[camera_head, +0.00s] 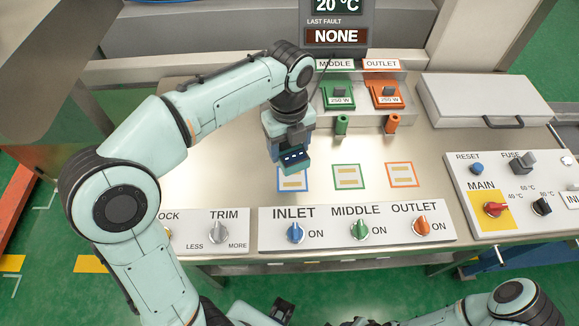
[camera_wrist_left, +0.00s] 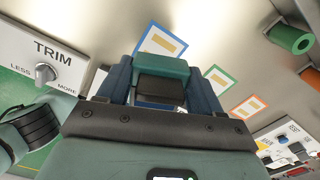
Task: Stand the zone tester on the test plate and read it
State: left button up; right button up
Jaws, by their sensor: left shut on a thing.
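The zone tester (camera_head: 294,166) is a small teal block with a dark face and small light marks. My left gripper (camera_head: 288,147) is shut on it, above the blue-outlined plate (camera_head: 293,185). The tester covers part of that plate; I cannot tell whether it touches. In the left wrist view the tester (camera_wrist_left: 160,70) sits between the two blue fingers, with the blue-outlined plate (camera_wrist_left: 165,41) just beyond. A green-outlined plate (camera_head: 347,177) and an orange-outlined plate (camera_head: 402,174) lie to the right, bare.
The front panel (camera_head: 327,235) carries INLET, MIDDLE and OUTLET knobs. Green (camera_head: 338,94) and orange (camera_head: 386,93) 250 W plugs stand behind. A display (camera_head: 335,30) reads 20 °C, last fault NONE. A grey case (camera_head: 485,98) and the MAIN switch panel (camera_head: 515,190) are at right.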

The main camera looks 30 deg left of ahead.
pick_arm(q)
notch_tip(320, 180, down, 7)
jog(key=shift+f+b, duration=0.15)
jog(key=shift+b, duration=0.35)
pick_arm(e)
jog(key=shift+s+f, duration=0.3)
jog(key=shift+f, duration=0.45)
pick_arm(q)
jog(key=shift+w+f, duration=0.1)
jog(key=o, duration=1.2)
jog(key=shift+c, duration=0.2)
notch_tip(320, 180, up, 12)
jog(key=shift+r+p, duration=0.15)
jog(key=shift+p, duration=1.05)
pick_arm(e)
jog(key=r, duration=0.1)
jog(key=w+r, duration=0.1)
jog(key=r, duration=0.1)
jog(key=shift+w, duration=0.25)
